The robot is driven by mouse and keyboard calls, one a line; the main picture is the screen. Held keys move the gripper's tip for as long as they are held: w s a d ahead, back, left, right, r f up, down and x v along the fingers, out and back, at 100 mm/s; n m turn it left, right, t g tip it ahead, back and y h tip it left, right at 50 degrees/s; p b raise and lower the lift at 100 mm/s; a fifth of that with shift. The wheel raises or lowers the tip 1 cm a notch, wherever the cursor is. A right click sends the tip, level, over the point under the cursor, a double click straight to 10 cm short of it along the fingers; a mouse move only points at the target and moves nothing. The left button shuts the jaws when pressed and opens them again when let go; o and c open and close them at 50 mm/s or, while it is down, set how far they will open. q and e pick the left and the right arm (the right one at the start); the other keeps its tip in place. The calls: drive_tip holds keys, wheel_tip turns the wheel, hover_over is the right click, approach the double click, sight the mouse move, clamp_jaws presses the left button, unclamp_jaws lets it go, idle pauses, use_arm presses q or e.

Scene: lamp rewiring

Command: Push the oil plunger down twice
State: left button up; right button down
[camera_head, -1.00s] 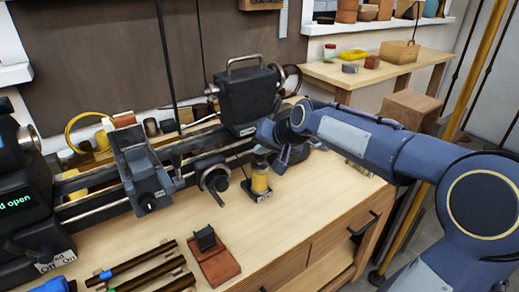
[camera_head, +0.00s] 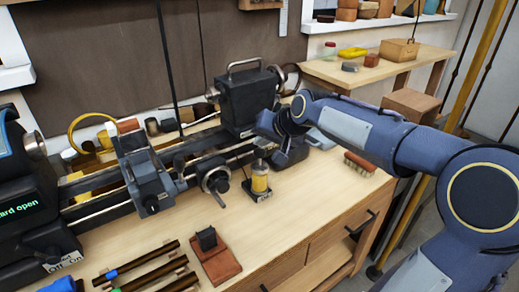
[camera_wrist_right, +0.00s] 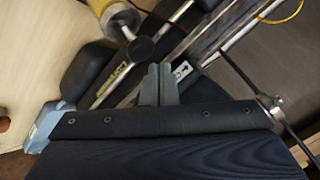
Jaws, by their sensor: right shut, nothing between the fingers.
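The oil plunger is a small pump with a yellow body (camera_head: 260,181) and a grey top, standing upright on a dark base at the bench's middle. In the right wrist view its yellow body (camera_wrist_right: 97,6) shows at the upper left, with a dark round knob (camera_wrist_right: 139,48) toward my fingers. My right gripper (camera_head: 264,144) is just above the plunger's top in the head view. Its fingers (camera_wrist_right: 159,84) are together and empty in the right wrist view, beside the knob with a visible gap in the picture. My left gripper is not in view.
A lathe (camera_head: 150,178) with handwheels runs along the back left, its tailstock (camera_head: 247,98) close behind my right gripper. A brush (camera_head: 360,163) lies to the right. A reddish block (camera_head: 216,260) and several dark rods (camera_head: 145,272) lie in front. The bench between is clear.

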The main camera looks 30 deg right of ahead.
sight(262, 154)
wheel_tip(262, 154, up, 5)
drive_tip(key=p, duration=0.4)
drive_tip(key=shift+r, duration=0.1)
idle(0.8)
drive_tip(key=s+a+f+n+g, duration=0.1)
drive_tip(key=s+a+f, duration=0.3)
drive_tip(key=s, duration=0.5)
drive_tip(key=s+a+f+n+g+y, duration=0.1)
drive_tip(key=s+a+f+n, duration=0.1)
drive_tip(key=s, duration=0.7)
drive_tip(key=s+a+f+n+g+y, duration=0.1)
drive_tip(key=s+a+f, duration=0.4)
drive_tip(key=s, duration=0.5)
drive_tip(key=shift+a+f+n, duration=0.35)
drive_tip(key=shift+f+n, duration=0.25)
drive_tip(key=shift+n, duration=0.1)
drive_tip(key=c, duration=2.1)
unclamp_jaws()
